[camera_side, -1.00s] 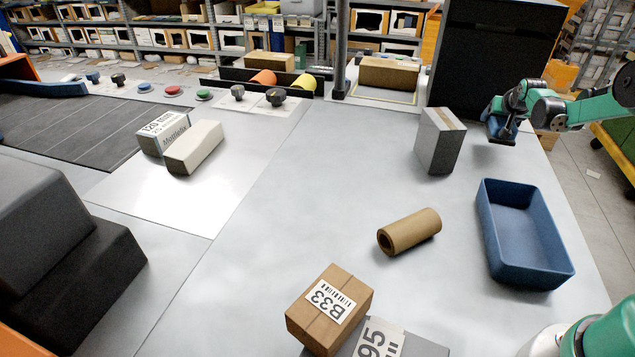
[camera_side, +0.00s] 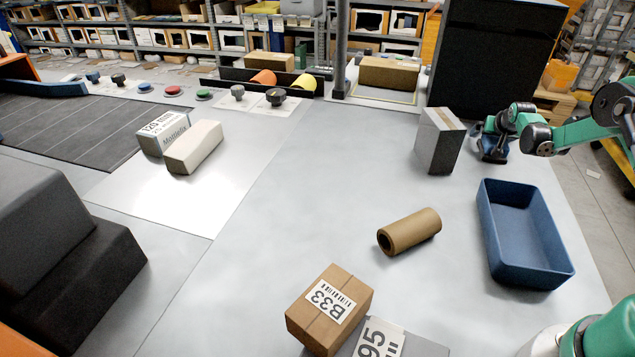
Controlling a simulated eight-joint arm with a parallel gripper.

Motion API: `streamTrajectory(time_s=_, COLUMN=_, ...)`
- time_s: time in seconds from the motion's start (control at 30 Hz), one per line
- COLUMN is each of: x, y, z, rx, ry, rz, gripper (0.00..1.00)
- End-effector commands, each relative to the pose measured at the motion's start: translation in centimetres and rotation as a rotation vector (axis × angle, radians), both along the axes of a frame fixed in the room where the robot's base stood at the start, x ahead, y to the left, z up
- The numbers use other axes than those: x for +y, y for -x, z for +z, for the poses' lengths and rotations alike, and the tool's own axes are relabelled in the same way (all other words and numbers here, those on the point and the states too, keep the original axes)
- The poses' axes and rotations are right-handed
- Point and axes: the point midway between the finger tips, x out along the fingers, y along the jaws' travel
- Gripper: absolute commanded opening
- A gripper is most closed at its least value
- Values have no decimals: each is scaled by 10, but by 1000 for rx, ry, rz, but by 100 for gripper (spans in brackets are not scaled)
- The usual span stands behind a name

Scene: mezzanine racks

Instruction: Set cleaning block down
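The cleaning block (camera_side: 492,150) looks like a small blue block with dark parts. It is at the far right of the table, just right of the upright grey box. My gripper (camera_side: 487,131) is directly above it, dark and small in this view, with its arm reaching in from the right. The block's underside is at or very near the table top; contact is too small to make out. The fingers partly cover the block and blend with it, so I cannot tell whether they still grip it.
The grey box (camera_side: 438,142) stands close on the left of my gripper. A blue open bin (camera_side: 487,235) lies nearer the camera, with a brown cardboard tube (camera_side: 409,231) to its left. A black cabinet (camera_side: 497,50) rises behind.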

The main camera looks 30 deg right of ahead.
Motion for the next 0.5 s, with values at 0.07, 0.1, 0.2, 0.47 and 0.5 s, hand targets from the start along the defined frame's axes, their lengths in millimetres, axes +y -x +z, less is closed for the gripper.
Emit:
streamTrajectory(time_s=0.07, x=0, y=0, z=0, rx=0, ry=0, rz=0, gripper=99)
streamTrajectory(time_s=0.1, x=0, y=0, z=0, rx=0, ry=0, rz=0, gripper=99)
streamTrajectory(time_s=0.2, x=0, y=0, z=2, rx=0, ry=0, rz=0, gripper=99)
streamTrajectory(time_s=0.47, x=12, y=12, z=20, rx=0, ry=0, rz=0, gripper=99)
streamTrajectory(time_s=0.5, x=16, y=15, z=25, rx=0, ry=0, rz=0, gripper=99)
